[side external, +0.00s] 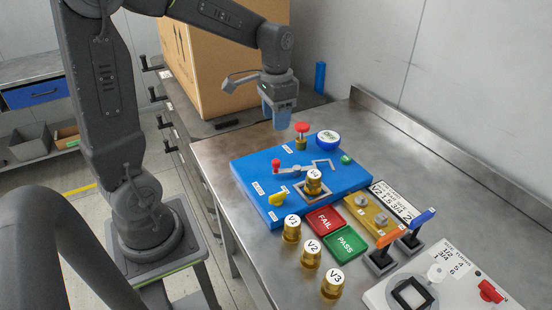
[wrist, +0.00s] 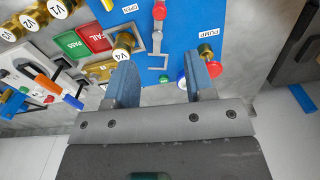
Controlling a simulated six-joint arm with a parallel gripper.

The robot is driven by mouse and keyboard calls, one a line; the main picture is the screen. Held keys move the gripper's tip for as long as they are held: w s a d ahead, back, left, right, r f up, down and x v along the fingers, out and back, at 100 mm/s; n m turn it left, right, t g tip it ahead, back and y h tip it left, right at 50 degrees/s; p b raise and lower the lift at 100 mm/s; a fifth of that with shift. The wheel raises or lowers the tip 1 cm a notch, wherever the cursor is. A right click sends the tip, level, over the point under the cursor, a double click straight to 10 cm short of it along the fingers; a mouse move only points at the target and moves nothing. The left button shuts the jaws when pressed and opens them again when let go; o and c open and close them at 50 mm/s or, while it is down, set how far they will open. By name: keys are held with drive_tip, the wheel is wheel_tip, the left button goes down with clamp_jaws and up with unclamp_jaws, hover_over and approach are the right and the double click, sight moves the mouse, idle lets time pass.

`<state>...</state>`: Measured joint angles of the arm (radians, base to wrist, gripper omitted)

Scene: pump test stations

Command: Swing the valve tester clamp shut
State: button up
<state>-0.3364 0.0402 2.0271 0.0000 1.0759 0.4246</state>
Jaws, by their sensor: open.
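The valve tester is a blue plate (side external: 243,166) on the metal bench. Its clamp is a flat grey arm (side external: 296,169) with a red knob (side external: 276,165) and an angular bracket at the other end. In the wrist view the red knob (wrist: 159,12) is at the top and the bracket (wrist: 157,55) is below it. The brass valve V4 (side external: 313,182) stands upright on the plate; the bracket is beside it, not over it. My gripper (side external: 280,120) is open and empty above the plate's far edge. Its fingertips (wrist: 163,75) show apart in the wrist view.
Brass valves V1 (side external: 292,229), V2 (side external: 311,254) and V3 (side external: 332,284) stand in front of the plate. FAIL (side external: 325,219) and PASS (side external: 338,246) pads lie beside it. A cardboard box (side external: 215,65) is behind.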

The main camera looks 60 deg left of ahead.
sight(276, 161)
wheel_tip(276, 161, down, 13)
drive_tip(key=shift+r, duration=0.1)
idle(0.3)
clamp_jaws()
idle(0.4)
